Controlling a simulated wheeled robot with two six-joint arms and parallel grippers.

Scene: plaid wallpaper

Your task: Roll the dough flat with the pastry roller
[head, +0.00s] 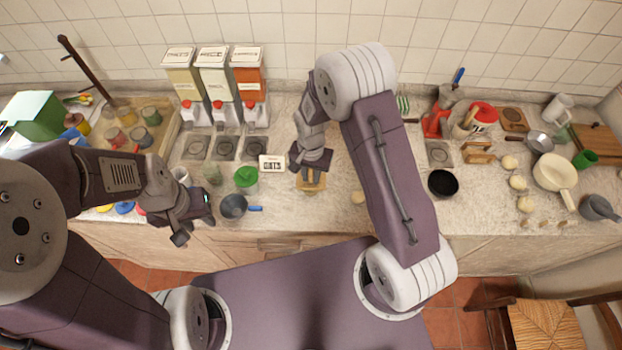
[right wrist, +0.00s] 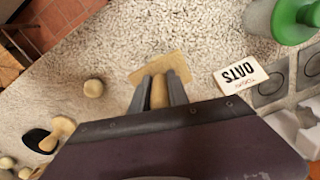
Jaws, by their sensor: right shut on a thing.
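My right gripper (head: 312,171) reaches down over the middle of the counter. In the right wrist view its fingers (right wrist: 159,92) are shut on a pale wooden cylinder (right wrist: 159,93), which looks like the handle of the pastry roller. A flat tan slab (right wrist: 165,66) lies at the fingertips and also shows under the gripper in the head view (head: 311,185). I cannot tell whether it is dough or a board; the roller's lower end is hidden. A small round pale lump (right wrist: 93,88) lies apart from it. My left gripper (head: 193,228) is empty and looks open at the counter's front edge.
A white OATS card (head: 272,163) lies left of the slab. A green-lidded jar (head: 246,178) and a grey pan with a blue handle (head: 235,207) stand further left. A black bowl (head: 443,183) and several pale knobs stand right. Dispensers (head: 215,82) line the back.

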